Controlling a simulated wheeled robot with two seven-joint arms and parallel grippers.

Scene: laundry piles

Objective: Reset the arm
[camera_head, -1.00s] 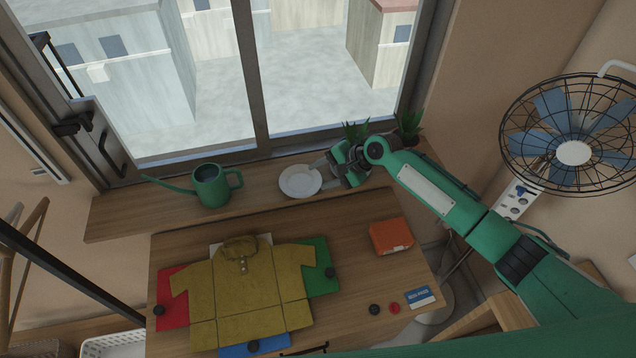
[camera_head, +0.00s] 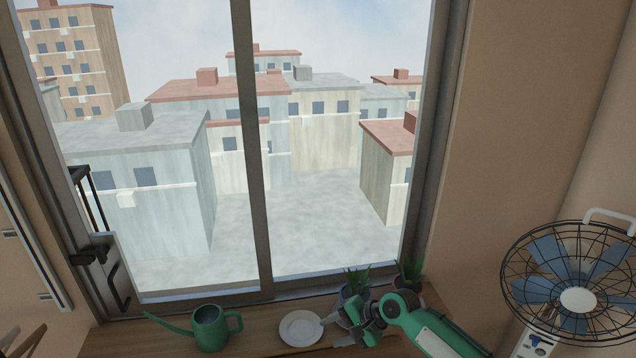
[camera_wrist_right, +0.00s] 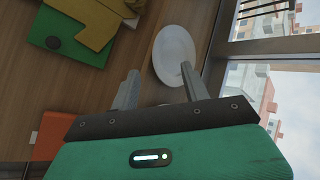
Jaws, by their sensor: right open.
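My right gripper (camera_head: 338,330) is at the window sill, just right of the white plate (camera_head: 301,328). It is open, and nothing shows between its fingers. In the right wrist view the two spread fingers of the gripper (camera_wrist_right: 160,88) point toward the plate (camera_wrist_right: 174,56), which lies beyond them. I cannot tell whether a fingertip touches the plate's rim. My right arm (camera_head: 440,338) comes in from the lower right. My left gripper is not in view.
A green watering can (camera_head: 209,328) stands on the sill (camera_head: 262,334) left of the plate. Potted plants (camera_head: 409,272) stand behind my gripper. A caged fan (camera_head: 577,299) is at the right.

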